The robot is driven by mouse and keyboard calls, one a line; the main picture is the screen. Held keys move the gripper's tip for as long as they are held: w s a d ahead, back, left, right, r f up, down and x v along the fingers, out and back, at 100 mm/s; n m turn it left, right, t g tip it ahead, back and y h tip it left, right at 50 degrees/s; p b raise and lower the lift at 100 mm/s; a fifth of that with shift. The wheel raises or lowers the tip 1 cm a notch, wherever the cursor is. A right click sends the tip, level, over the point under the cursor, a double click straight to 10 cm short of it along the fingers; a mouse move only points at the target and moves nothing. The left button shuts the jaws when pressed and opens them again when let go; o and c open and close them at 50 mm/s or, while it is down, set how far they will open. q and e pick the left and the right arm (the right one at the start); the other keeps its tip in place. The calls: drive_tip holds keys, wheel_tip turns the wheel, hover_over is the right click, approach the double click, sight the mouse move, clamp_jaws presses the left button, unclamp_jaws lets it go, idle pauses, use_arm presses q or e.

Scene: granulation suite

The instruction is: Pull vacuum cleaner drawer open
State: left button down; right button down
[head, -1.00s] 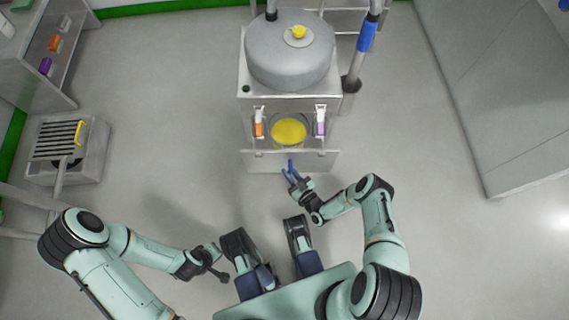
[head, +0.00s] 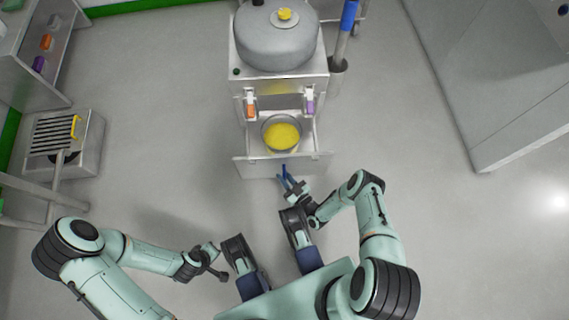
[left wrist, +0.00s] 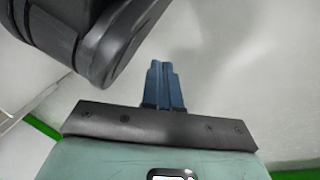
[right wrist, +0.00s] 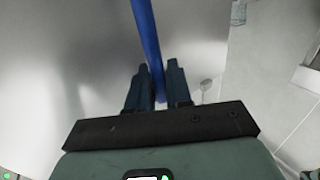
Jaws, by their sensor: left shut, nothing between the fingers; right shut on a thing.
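The vacuum cleaner is a steel cabinet (head: 248,83) with a grey round drum (head: 270,45) on top. Its drawer (head: 255,168) stands partly out at the front, with a round clear container of yellow material (head: 282,136) inside. My right gripper (head: 287,182) is at the drawer front, shut on the blue handle (head: 285,170). In the right wrist view the blue handle (right wrist: 146,40) runs between the fingers (right wrist: 155,85). My left gripper (left wrist: 164,80) is shut and empty; in the head view it hangs low at the left, away from the drawer.
A steel unit with a slatted top (head: 58,134) stands on the floor at left, below a shelf with coloured items (head: 30,60). A large grey panel (head: 500,90) is at right. A pole with a blue sleeve (head: 348,17) stands beside the cabinet. Floor around the drawer is clear.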

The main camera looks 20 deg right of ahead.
drive_tip(key=c, duration=1.2)
unclamp_jaws()
